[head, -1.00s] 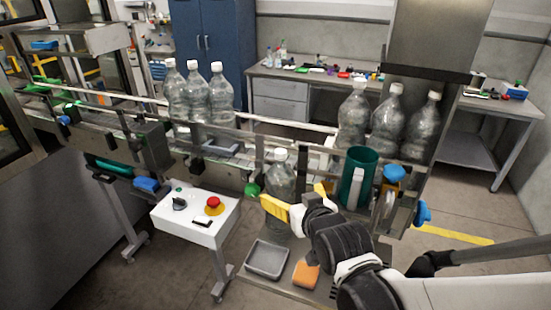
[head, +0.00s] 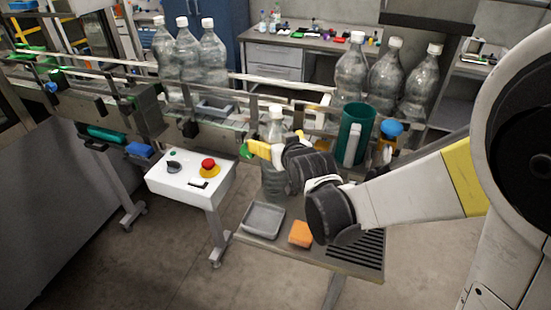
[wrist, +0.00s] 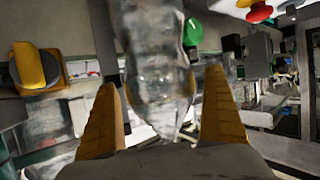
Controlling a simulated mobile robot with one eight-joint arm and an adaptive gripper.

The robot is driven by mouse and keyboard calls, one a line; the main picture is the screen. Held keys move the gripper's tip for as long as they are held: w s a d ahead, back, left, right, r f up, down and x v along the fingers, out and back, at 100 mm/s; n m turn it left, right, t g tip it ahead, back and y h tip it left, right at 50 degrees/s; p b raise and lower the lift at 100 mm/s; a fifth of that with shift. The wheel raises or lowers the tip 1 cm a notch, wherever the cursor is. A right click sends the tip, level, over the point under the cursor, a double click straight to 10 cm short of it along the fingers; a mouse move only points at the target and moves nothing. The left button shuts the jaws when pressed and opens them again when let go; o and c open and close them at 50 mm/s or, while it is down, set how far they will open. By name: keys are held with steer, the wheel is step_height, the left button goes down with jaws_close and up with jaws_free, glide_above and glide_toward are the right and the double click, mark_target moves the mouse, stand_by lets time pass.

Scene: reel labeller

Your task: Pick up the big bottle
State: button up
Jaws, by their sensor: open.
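A big clear bottle (head: 274,186) with a white cap stands upright on the small low table (head: 330,258) in front of the conveyor. My gripper (head: 276,148) is at its upper part, with yellow fingers that partly hide it. In the wrist view the bottle (wrist: 157,58) shows between the two spread fingers of my gripper (wrist: 163,108). The gripper is open; I cannot tell whether either finger touches the bottle. Similar capped bottles stand on the conveyor in a left group (head: 187,55) and a right group (head: 385,78).
A grey tray (head: 262,220) and an orange sponge (head: 300,234) lie on the low table. A white control box (head: 190,178) with a red button is to the left. The conveyor rail (head: 235,115) runs behind.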

steer(key=c, duration=1.4)
steer(key=shift+r, duration=0.15)
